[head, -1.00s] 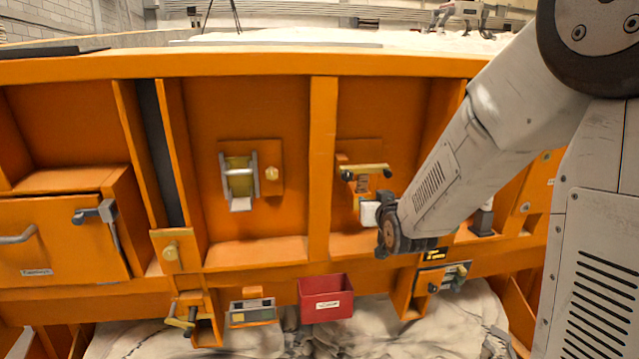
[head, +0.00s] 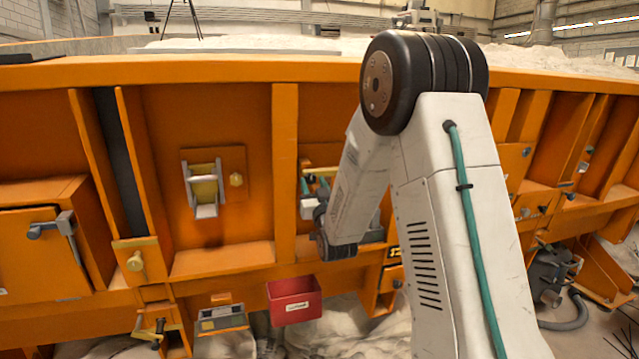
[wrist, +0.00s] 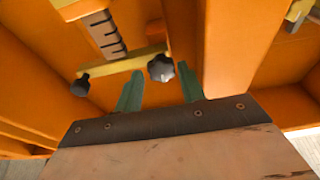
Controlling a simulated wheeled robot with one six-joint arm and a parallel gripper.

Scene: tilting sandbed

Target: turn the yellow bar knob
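A yellow bar (head: 322,170) with dark end knobs is on the orange panel, right of the middle rib. In the wrist view the yellow bar (wrist: 122,64) is slightly slanted, with a black lobed knob (wrist: 160,68) at its right end and a smaller dark knob at its left end. My gripper (wrist: 159,74) is open, with its green fingers spread apart and nothing held. The black lobed knob appears between the fingertips in the picture; contact cannot be told. In the head view my gripper (head: 315,186) is just below the bar, and my arm hides the bar's right end.
An orange rib (head: 284,180) stands left of the bar, and a rib (wrist: 230,50) is close on the right in the wrist view. A red bin (head: 294,301) hangs below.

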